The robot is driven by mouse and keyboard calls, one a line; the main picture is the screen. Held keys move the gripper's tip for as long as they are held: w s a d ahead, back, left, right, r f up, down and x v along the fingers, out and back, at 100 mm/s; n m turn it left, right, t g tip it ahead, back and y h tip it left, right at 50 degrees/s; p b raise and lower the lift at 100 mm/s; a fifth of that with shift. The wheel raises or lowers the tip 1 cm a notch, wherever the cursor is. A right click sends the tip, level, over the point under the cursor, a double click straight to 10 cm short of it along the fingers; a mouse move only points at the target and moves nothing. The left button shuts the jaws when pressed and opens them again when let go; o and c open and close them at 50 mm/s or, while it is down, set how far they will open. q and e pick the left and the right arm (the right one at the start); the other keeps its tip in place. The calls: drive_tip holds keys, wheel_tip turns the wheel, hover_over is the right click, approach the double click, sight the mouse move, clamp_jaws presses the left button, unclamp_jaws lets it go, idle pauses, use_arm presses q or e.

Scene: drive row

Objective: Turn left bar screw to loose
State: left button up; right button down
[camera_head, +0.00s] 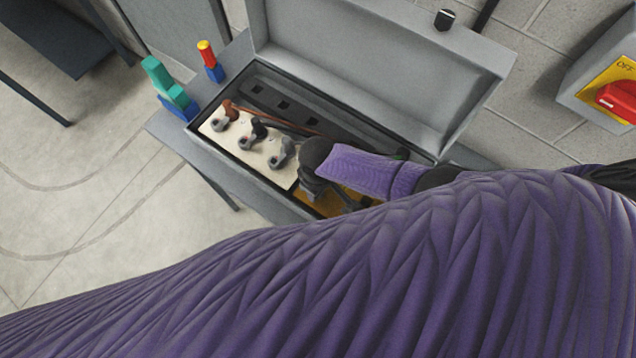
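An open grey box (381,69) holds a cream panel (236,150) with three grey clamp-like fittings. The left fitting (219,123) has a red-brown cable at it, the middle fitting (251,138) a black one. The right fitting (281,153) is closest to my gripper. I cannot make out a bar screw or its setting. My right gripper (326,196), dark, points down into the box over a yellow-brown area (318,206), right of the fittings. Its fingertips are too unclear to tell open from shut. My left gripper is not in view.
A dark strip with square holes (285,107) runs along the box's back. Teal and blue blocks (170,88) and a red-yellow-blue piece (210,62) stand left of the box. A red OFF switch (620,100) is on the right wall. My purple sleeve hides the foreground.

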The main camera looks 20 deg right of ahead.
idle(0.5)
drive_tip(key=c, duration=0.7)
unclamp_jaws()
drive_tip(key=o, duration=0.4)
